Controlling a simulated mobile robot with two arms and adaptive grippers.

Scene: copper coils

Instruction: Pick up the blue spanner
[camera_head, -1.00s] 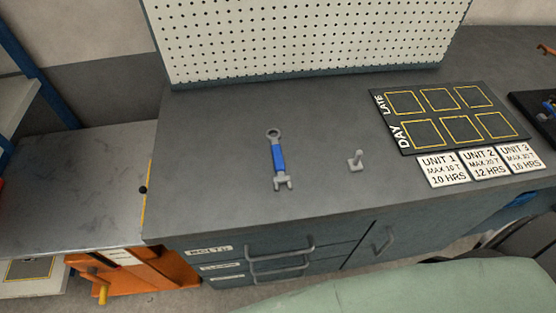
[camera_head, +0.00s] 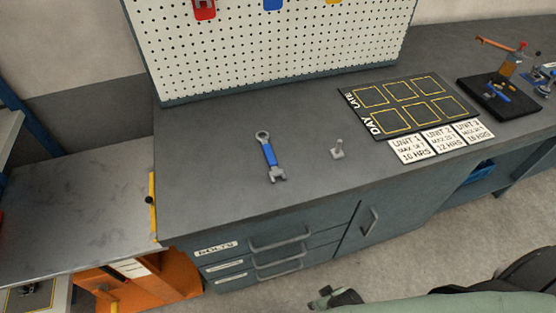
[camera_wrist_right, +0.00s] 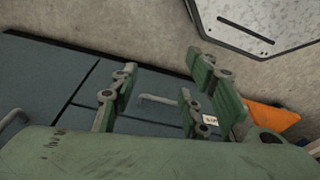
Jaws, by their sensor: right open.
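The blue spanner (camera_head: 269,157) lies flat on the dark grey workbench (camera_head: 215,180) in the head view. It has a grey ring end at the back and a grey open jaw at the front. My right gripper (camera_wrist_right: 160,95) is open and empty in the right wrist view, its green fingers wide apart with cabinet fronts beyond them. In the head view only part of it shows at the bottom edge (camera_head: 336,298), below and in front of the bench, well away from the spanner. My left gripper is not in view.
Farther right are a yellow-framed board (camera_head: 405,107) and white label cards (camera_head: 440,141). A pegboard (camera_head: 270,50) rises behind. Drawer handles (camera_head: 282,238) stick out in front. The bench around the spanner is clear.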

